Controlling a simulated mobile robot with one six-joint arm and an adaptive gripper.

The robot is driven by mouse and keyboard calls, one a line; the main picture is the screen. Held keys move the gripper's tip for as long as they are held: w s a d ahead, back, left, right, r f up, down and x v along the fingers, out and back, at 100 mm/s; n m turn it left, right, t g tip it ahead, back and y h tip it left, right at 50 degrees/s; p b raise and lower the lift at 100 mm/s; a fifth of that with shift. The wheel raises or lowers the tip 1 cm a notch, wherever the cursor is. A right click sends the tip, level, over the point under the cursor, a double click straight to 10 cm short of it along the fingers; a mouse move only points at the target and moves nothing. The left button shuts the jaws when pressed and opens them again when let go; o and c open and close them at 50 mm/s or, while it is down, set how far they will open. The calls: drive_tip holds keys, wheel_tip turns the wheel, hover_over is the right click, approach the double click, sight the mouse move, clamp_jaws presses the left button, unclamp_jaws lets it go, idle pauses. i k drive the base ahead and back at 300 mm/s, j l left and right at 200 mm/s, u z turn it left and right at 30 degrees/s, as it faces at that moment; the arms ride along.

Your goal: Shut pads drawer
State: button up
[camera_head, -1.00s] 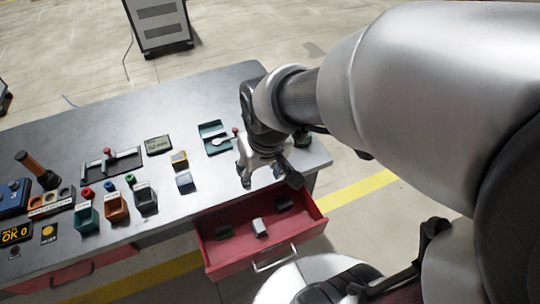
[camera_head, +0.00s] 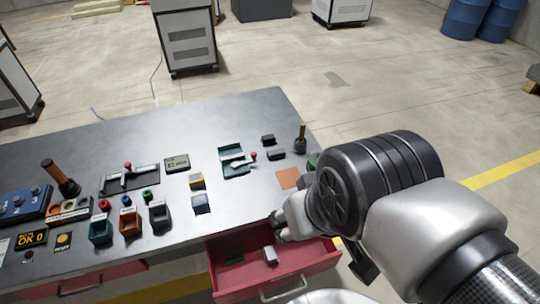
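The red drawer (camera_head: 225,289) stands pulled out from the front right of the grey workbench (camera_head: 140,137). It holds a pale block (camera_head: 270,254) and a dark green block (camera_head: 234,257); its right part is hidden behind my arm. Its silver handle (camera_head: 283,287) is on the front face, partly covered at the bottom by a white part of my body. My gripper (camera_head: 279,229) is at the bench's front edge, above the back of the open drawer. Its fingers are small and partly hidden by my wrist, so their opening is unclear.
A second red drawer (camera_head: 85,279) at the left looks shut. Several coloured bins (camera_head: 130,222), a teal tray (camera_head: 235,160), dark blocks (camera_head: 275,154) and an upright brown-handled tool (camera_head: 300,138) stand on the bench. Open floor lies beyond the bench.

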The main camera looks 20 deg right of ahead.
sight(250, 278)
drive_tip(key=k+l, duration=0.15)
drive_tip(key=k, duration=0.35)
drive_tip(key=k+l, duration=0.15)
drive_tip(key=k, duration=0.3)
